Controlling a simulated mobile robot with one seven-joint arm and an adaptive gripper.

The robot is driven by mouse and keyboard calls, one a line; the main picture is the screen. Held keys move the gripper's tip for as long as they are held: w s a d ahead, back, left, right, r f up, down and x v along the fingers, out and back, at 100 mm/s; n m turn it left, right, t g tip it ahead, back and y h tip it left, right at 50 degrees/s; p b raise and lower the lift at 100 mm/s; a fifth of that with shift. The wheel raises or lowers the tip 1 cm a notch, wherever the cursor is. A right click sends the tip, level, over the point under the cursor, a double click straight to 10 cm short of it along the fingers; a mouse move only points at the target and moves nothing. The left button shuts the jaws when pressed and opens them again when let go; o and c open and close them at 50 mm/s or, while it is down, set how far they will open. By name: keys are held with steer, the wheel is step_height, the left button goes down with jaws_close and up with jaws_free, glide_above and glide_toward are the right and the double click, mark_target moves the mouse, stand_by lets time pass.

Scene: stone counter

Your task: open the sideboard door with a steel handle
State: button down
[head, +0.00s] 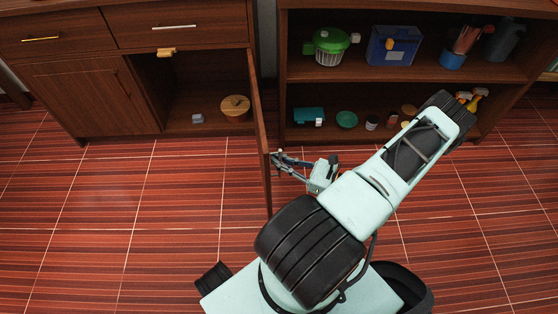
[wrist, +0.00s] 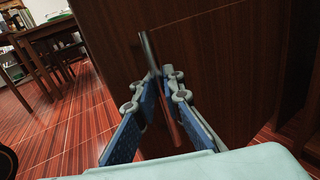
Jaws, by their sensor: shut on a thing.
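The sideboard door (head: 263,150) stands swung far out from the sideboard (head: 110,100) and shows almost edge-on in the head view. Its dark wood outer face (wrist: 220,70) fills much of the wrist view. The steel handle (wrist: 149,48) is a slim upright bar on that face. My gripper (head: 279,160) is at the right side of the door, at the handle. In the wrist view my gripper (wrist: 157,88) has its blue-padded fingers on either side of the bar, shut on it. The handle is too small to make out in the head view.
Inside the open compartment are a round wooden-topped pot (head: 235,105) and a small grey item (head: 197,118). The other door (head: 95,97) is shut. An open shelf (head: 370,75) with several containers stands at right. The tiled floor (head: 140,200) in front is clear.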

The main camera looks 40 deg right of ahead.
steer(key=shift+s+a+f, duration=0.15)
steer(key=shift+s, duration=0.05)
steer(key=c, duration=2.2)
jaws_free()
steer(key=shift+o, duration=0.6)
steer(key=v, duration=1.2)
steer(key=shift+w, duration=0.1)
